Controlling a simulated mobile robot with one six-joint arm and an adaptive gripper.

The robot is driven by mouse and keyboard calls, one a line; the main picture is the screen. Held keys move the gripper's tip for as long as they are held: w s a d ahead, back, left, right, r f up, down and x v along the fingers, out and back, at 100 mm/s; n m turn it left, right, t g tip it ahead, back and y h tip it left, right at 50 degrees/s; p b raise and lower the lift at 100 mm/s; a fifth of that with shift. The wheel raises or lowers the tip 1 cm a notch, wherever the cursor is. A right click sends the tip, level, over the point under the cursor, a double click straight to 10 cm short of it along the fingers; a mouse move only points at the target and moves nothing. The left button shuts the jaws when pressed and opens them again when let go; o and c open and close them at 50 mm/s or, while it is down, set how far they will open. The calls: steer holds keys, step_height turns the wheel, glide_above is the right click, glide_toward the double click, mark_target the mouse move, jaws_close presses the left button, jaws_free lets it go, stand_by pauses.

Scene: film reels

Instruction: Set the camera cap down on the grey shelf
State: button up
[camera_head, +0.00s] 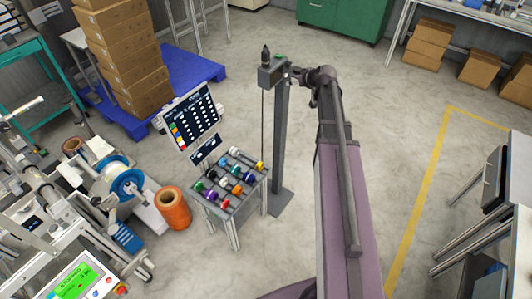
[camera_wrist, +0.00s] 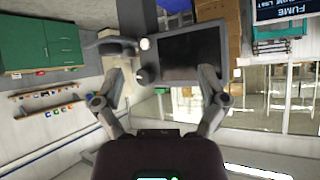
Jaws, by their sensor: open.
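My gripper (camera_wrist: 163,76) is open in the wrist view, with its two fingers wide apart and nothing held between them. A dark square panel with a grey rim (camera_wrist: 190,55) is ahead of it, partly behind the right finger. In the head view my gripper (camera_head: 291,73) is beside a grey box (camera_head: 271,74) on top of a grey post; whether they touch is unclear. A black pointed part stands on that box. I cannot make out the camera cap for certain in either view, nor tell which surface is the grey shelf.
A grey rack with several coloured reels (camera_head: 207,206) stands left of the post (camera_head: 279,150), below a screen (camera_head: 191,117). An orange roll (camera_head: 173,209) and machinery are further left. Stacked boxes (camera_head: 125,55) are on a blue pallet. Open floor lies right of my arm.

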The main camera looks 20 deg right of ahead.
steer(key=s+a+f+g, duration=0.2)
steer(key=s+a+g, duration=0.1)
steer(key=s+a, duration=0.35)
steer(key=s+a+f+g, duration=0.25)
steer(key=s+a, duration=0.25)
steer(key=a, duration=0.3)
steer(key=s+a+f+g+h, duration=0.1)
steer(key=s+a+g, duration=0.1)
steer(key=s, duration=0.6)
steer(key=s+a+f+m+g+h, duration=0.1)
steer(key=s+a+g, duration=0.2)
steer(key=s+a, duration=0.2)
steer(key=s, duration=0.2)
steer(key=shift+s+f, duration=0.35)
steer(key=shift+f, duration=0.05)
